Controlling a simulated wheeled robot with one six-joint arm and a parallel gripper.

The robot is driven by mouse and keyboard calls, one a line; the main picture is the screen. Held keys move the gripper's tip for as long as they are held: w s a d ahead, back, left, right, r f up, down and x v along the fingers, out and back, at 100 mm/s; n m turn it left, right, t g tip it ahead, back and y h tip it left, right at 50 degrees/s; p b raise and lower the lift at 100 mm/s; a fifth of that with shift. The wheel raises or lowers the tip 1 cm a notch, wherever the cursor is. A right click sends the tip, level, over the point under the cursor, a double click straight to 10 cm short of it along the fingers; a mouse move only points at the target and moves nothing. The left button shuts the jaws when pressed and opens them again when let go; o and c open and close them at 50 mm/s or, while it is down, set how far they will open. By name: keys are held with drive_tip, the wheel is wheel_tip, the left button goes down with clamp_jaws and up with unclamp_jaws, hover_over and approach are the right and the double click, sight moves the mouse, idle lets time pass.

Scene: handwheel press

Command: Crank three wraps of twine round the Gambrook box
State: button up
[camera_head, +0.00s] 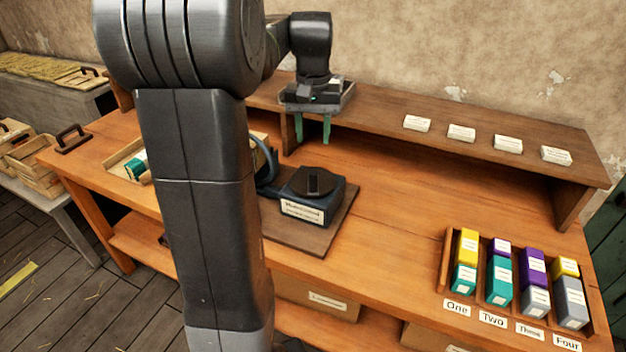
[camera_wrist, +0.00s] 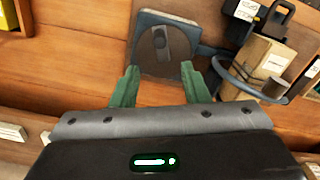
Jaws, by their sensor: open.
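A dark blue machine base (camera_head: 318,212) with a white label and a dark round top stands on a brown board on the bench. In the wrist view its dark disc (camera_wrist: 163,48) carries a raised bar. A blue ring (camera_head: 266,165) beside it is partly hidden by my arm. In the wrist view a tan box (camera_wrist: 252,65) stands at that ring, with a grey-brown cylinder in front; I cannot read the box's name. My gripper (camera_head: 313,130) is open and empty, with green fingers pointing down above and behind the machine. The fingers (camera_wrist: 160,85) are apart from the disc.
A rack (camera_head: 446,262) at the right front holds coloured boxes above labels One to Four. White cards (camera_head: 461,133) stand on the rear shelf (camera_head: 385,118). A teal item (camera_head: 136,165) lies in a tray at left. The bench between machine and rack is clear.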

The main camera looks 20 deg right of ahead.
sight(312, 173)
wheel_tip(312, 173, down, 14)
drive_tip(key=n, duration=0.6)
drive_tip(key=shift+r, duration=0.1)
idle(0.4)
clamp_jaws()
drive_tip(key=shift+a, duration=0.1)
